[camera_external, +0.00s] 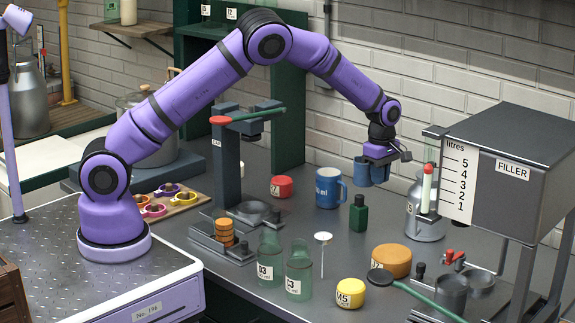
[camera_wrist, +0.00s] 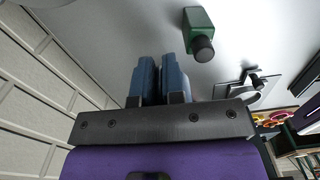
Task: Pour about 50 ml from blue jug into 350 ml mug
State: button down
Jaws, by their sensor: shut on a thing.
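My gripper (camera_external: 375,160) is shut on the blue jug (camera_external: 379,173), which hangs below the wrist at the back of the counter. In the wrist view, blue parts (camera_wrist: 174,76) show beyond my gripper (camera_wrist: 160,98); the jug's opening and contents are hidden. In the external view the jug looks roughly upright, but a slight tilt is hard to tell. The blue mug (camera_external: 327,190), with a white label ending in "ml", stands upright on the counter to the left of the jug and a little lower in the picture. The two are apart, and the mug's inside is barely visible.
A dark green bottle (camera_external: 358,214) stands close in front of the jug. A metal can (camera_external: 424,215) and the filler (camera_external: 497,165) are to the right. Green glass jars (camera_external: 299,272) stand in front.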

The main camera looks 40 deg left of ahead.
aim_at(372, 184)
jog(key=shift+f, duration=1.05)
jog(key=shift+a, duration=0.1)
jog(key=shift+a+r+h, duration=0.1)
jog(key=shift+a+h, duration=0.6)
jog(key=shift+h, duration=0.2)
jog(key=a+r+h, duration=0.1)
jog(key=h, duration=0.1)
jog(key=a+r+h, duration=0.1)
jog(key=a, duration=0.1)
jog(key=shift+w+a+r+h, duration=0.15)
jog(key=shift+r+h, duration=0.25)
jog(key=shift+a+r+g+h, duration=0.15)
jog(key=shift+a+r+h, duration=0.35)
jog(key=shift+r, duration=0.25)
jog(key=shift+a+r+g+h, duration=0.15)
jog(key=shift+a+r+h, duration=0.3)
jog(key=shift+r, duration=0.3)
jog(key=shift+a+h, duration=0.2)
jog(key=shift+h, duration=0.05)
jog(key=shift+w+a+f+h, duration=0.1)
jog(key=shift+a+f+h, duration=0.05)
jog(key=shift+a+h, duration=0.15)
jog(key=shift+a+f+h, duration=0.1)
jog(key=shift+a+h, duration=0.15)
jog(key=shift+h, duration=0.35)
jog(key=shift+p, duration=0.3)
